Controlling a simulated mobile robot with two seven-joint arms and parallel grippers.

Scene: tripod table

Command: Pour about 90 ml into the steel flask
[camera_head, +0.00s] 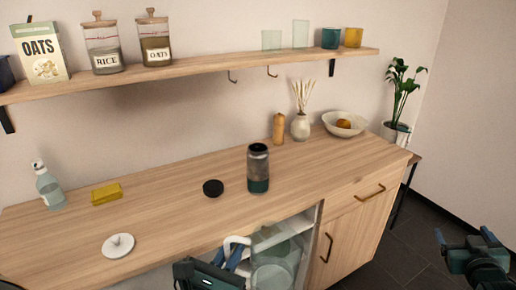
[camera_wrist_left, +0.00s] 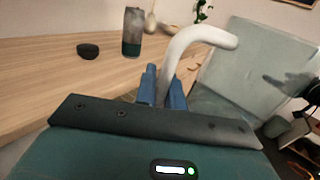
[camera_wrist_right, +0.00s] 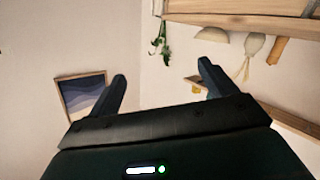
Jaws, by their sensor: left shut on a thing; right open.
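The steel flask (camera_head: 258,170), dark with a green lower band, stands upright on the counter; the left wrist view shows it too (camera_wrist_left: 132,32). A black round cap (camera_head: 213,188) lies on the counter just left of it. My left gripper (camera_head: 236,252) is shut on the white handle of a clear pitcher (camera_head: 280,262), held in front of the counter edge, below and apart from the flask. The handle (camera_wrist_left: 205,35) and clear wall fill the left wrist view's right side. The pitcher's liquid level is unclear. My right gripper (camera_head: 463,238) is open and empty, right of the counter.
A white lid with a knob (camera_head: 118,246), a yellow sponge (camera_head: 107,194) and a soap bottle (camera_head: 48,186) are on the counter's left. A wooden mill (camera_head: 278,128), vase (camera_head: 300,127) and bowl (camera_head: 345,124) stand behind the flask. The counter right of the flask is clear.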

